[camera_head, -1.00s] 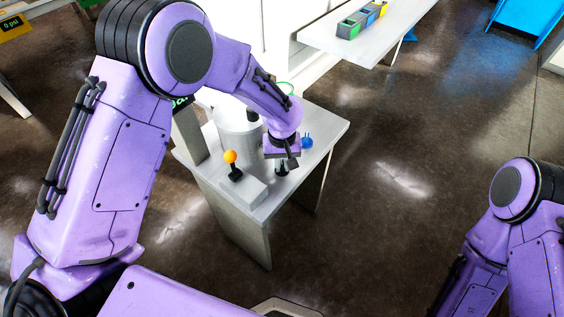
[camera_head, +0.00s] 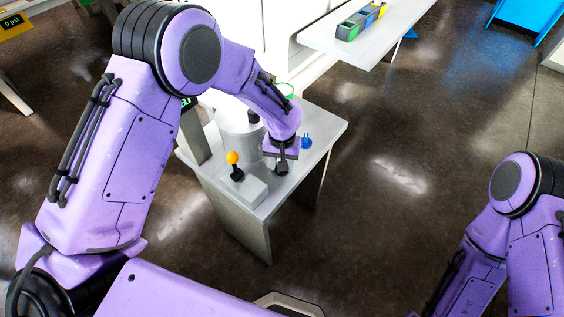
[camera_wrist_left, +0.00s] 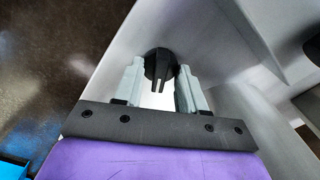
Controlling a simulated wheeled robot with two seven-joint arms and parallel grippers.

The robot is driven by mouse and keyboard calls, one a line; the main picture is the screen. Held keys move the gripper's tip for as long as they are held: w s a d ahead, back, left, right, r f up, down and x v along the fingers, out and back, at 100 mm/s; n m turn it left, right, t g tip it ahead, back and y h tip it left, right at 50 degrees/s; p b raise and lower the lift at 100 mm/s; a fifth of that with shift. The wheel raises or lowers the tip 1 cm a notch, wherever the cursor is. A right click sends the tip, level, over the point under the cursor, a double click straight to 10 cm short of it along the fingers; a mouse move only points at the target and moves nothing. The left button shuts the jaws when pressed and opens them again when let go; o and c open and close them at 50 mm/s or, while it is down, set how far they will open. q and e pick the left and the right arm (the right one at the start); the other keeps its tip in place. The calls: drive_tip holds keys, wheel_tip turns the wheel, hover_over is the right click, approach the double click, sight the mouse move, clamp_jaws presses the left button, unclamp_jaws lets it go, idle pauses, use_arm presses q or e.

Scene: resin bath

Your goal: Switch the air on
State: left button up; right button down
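A black knob with a pale pointer line stands on the grey table. In the left wrist view the knob (camera_wrist_left: 160,66) lies at the tips of my left gripper's two grey fingers, which stand apart on either side of it. I cannot tell whether they touch it. In the head view my left gripper (camera_head: 283,164) points down at the knob's place near the table's right side, and the arm hides part of it. My right arm shows at the lower right of the head view, but its gripper is out of view.
A yellow gauge reading 0 psi (camera_head: 12,25) is at upper left. Open floor lies to the right.

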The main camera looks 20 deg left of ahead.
use_arm(q)
wheel_tip(320, 180, up, 10)
drive_tip(key=shift+r, duration=0.25)
idle(0.5)
